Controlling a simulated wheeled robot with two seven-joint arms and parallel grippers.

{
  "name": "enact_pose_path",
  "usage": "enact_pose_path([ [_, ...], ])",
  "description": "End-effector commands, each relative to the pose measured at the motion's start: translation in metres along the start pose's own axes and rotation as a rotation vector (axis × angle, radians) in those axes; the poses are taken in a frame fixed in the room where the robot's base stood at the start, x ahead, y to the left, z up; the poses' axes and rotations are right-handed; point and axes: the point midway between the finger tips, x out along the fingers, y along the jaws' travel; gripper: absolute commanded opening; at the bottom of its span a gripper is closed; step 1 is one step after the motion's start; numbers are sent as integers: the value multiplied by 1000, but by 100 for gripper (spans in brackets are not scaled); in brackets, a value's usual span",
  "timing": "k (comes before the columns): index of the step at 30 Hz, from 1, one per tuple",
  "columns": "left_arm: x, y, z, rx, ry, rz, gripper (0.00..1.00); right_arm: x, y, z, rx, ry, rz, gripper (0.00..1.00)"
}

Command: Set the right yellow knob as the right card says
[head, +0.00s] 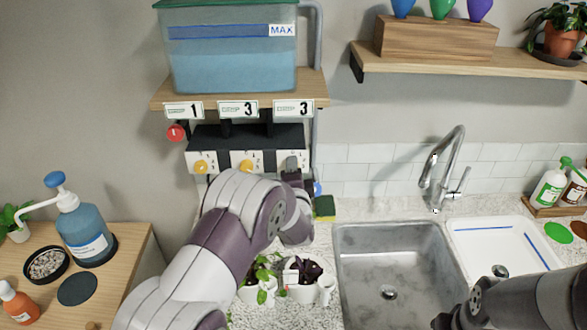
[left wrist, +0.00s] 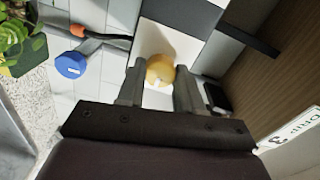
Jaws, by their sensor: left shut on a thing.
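The right yellow knob (left wrist: 160,70) sits between the two fingers of my left gripper (left wrist: 160,88) in the left wrist view. The fingers are shut on its sides. In the head view my left gripper (head: 293,165) is at the right end of the dark valve box (head: 248,137) and hides this knob. The right card (head: 293,109) above it reads 3. A small white mark shows on the knob, but the dial numbers around it are too unclear to read.
The left yellow knob (head: 201,167) and middle yellow knob (head: 246,166) are beside my left arm. Their cards read 1 (head: 183,111) and 3 (head: 238,109). A blue knob (left wrist: 70,65) is below the box. Potted plants (head: 305,285) stand under my arm.

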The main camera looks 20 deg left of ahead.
Motion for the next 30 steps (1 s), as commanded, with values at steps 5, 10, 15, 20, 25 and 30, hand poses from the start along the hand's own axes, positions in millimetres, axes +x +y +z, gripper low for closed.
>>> enact_pose_path([
  [5,0,0,-1,161,-4,2,5,-6,0,-1,0,0,0,43],
  [10,0,0,-1,300,-8,1,5,-10,0,-1,0,0,0,43],
  [15,0,1,-1,410,-11,1,5,-13,0,-2,0,0,0,43],
  [20,0,2,0,484,-14,1,5,-15,0,-2,0,0,0,43],
  [25,0,3,0,530,-15,2,5,-16,0,-2,0,0,0,43],
  [30,-1,3,0,550,-16,2,5,-16,0,-2,0,0,0,43],
])
